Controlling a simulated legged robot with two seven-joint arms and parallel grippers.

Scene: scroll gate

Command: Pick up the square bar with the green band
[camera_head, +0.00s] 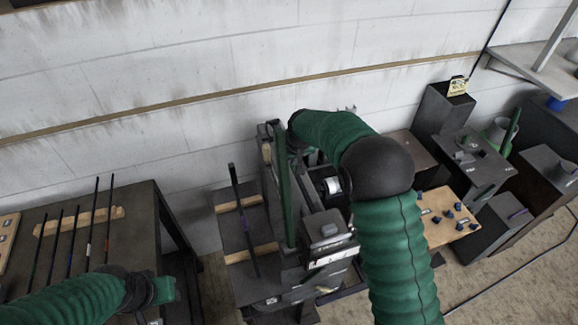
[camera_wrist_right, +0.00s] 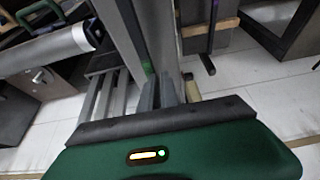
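Several thin dark bars (camera_head: 71,242) lie side by side on the left table, across a wooden rest. Their bands are too small to tell which is green. Another dark bar (camera_head: 243,220) lies across two wooden rests on the middle stand; it seems to show in the right wrist view (camera_wrist_right: 211,38), with a purplish mark. A small green mark (camera_wrist_right: 148,67) shows on a grey upright beyond my right fingers. My left gripper (camera_head: 165,290) is at the left table's front right corner, clear of the bars. My right gripper (camera_wrist_right: 160,92) is by the machine; its finger gap is unclear.
The machine with a green upright (camera_head: 284,190) stands right of the middle stand. A wooden board with dark blue knobs (camera_head: 448,217) and several dark pedestals (camera_head: 475,165) are farther right. A white wall closes off the back. The left table (camera_head: 140,215) has bare room at its right.

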